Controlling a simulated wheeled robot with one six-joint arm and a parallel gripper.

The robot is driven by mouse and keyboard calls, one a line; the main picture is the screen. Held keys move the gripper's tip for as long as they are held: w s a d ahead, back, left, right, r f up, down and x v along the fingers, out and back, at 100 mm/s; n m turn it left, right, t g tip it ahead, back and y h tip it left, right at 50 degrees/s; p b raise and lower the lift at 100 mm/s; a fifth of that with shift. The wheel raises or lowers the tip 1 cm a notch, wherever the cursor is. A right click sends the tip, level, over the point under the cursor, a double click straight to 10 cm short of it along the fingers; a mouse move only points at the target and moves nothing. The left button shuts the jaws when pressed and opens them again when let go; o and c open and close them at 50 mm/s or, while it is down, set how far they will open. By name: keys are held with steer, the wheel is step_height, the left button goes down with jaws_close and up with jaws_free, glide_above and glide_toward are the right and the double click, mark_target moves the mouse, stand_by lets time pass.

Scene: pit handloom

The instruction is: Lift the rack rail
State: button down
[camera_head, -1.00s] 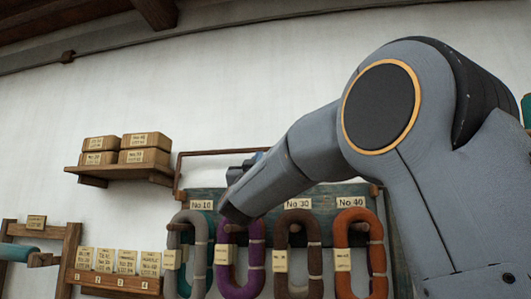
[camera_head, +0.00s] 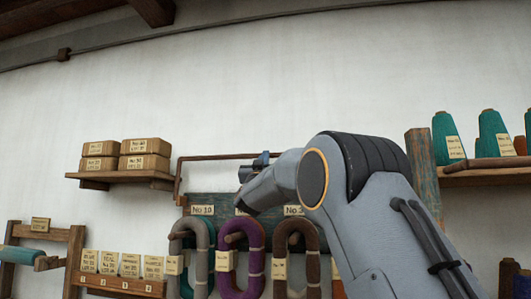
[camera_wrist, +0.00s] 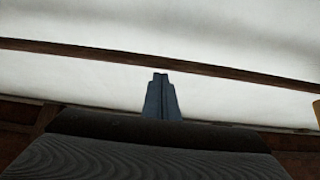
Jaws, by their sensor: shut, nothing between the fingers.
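The rack rail (camera_head: 215,157) is a thin brown wooden bar above the yarn rack, with an arm bending down at its left end. Its right part is hidden behind my arm in the head view. In the wrist view a long brown bar (camera_wrist: 90,53), which looks like this rail, crosses the picture against the white wall. My gripper (camera_wrist: 160,76) is shut and empty, its blue-grey fingertips pressed together just below the bar in the picture. In the head view my gripper (camera_head: 262,159) is small, close to the rail; I cannot tell whether they touch.
The rack board holds grey (camera_head: 189,255), purple (camera_head: 240,270) and brown (camera_head: 295,265) yarn hanks. Boxes sit on a wall shelf (camera_head: 120,177) at left. Teal cones (camera_head: 447,135) stand on a shelf at right, beside a wooden post (camera_head: 424,175). The wall above is clear.

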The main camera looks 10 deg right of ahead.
steer(key=shift+w+d+f, duration=0.1)
steer(key=shift+w, duration=0.15)
steer(key=shift+w+d+r+b, duration=0.1)
steer(key=shift+w+d+b, duration=0.1)
steer(key=shift+w, duration=0.25)
steer(key=shift+w+d+r+b, duration=0.1)
steer(key=shift+w+d+b, duration=0.1)
steer(key=shift+w, duration=0.2)
